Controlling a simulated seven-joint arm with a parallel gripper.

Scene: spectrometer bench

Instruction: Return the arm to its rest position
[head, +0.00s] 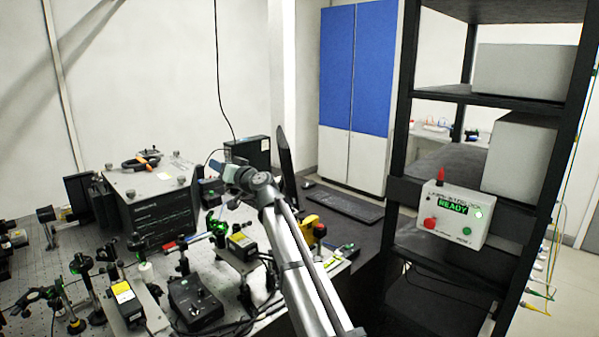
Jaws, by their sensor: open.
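My arm reaches up from the bottom of the head view, over the right part of the optical bench. My gripper (232,176) is at its far end, small and partly hidden by the wrist joint. It is open, and I see nothing held in it. It appears in front of the dark box and monitor at the back of the bench. I cannot tell its exact height above the bench.
The optical bench (38,262) carries several posts, mounts and a large black instrument (155,215). A thin monitor (287,170) and a keyboard (344,203) are behind my arm. At right stands a black rack (402,130) with a control box (454,214) reading READY.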

